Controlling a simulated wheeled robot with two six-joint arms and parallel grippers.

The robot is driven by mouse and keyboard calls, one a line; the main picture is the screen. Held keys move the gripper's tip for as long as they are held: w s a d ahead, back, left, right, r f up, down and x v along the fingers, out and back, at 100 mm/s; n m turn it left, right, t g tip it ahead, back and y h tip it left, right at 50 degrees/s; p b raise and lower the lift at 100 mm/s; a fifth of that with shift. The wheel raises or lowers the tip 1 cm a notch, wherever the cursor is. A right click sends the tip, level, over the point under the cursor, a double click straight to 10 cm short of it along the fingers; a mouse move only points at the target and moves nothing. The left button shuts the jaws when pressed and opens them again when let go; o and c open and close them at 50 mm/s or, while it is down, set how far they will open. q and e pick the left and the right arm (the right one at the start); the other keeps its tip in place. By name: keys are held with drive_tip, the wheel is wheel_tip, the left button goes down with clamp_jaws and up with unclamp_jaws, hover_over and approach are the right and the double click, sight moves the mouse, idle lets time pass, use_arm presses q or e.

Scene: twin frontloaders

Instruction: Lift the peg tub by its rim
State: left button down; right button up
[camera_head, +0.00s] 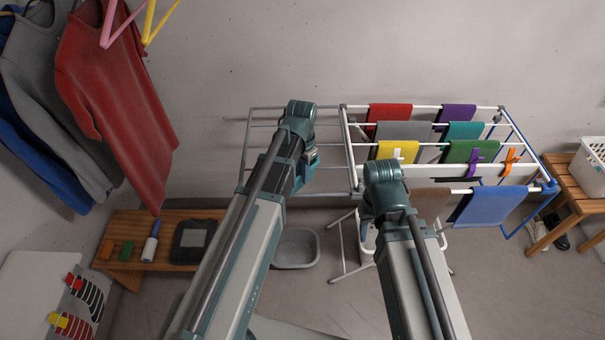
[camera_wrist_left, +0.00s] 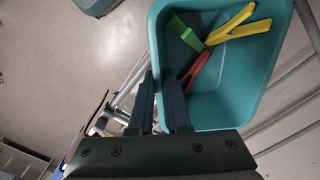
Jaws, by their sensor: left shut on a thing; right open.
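The peg tub is a teal, rounded open box (camera_wrist_left: 228,105) in the left wrist view. Inside it lie a green peg (camera_wrist_left: 186,33), a yellow peg (camera_wrist_left: 232,25) and a red peg (camera_wrist_left: 196,72). My left gripper (camera_wrist_left: 159,78) is shut on the tub's rim, one finger inside and one outside the near-left wall.
A drying rack with coloured cloths (camera_head: 392,130) stands along the wall. A grey basin (camera_head: 296,249) is on the floor between my arms. A wooden bench (camera_head: 127,233) is at left, a stool with a white basket (camera_head: 594,165) at right. Clothes hang at upper left.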

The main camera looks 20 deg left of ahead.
idle(0.3)
use_arm(q)
wheel_tip(320, 180, up, 6)
drive_tip(key=p, duration=0.6)
idle(0.5)
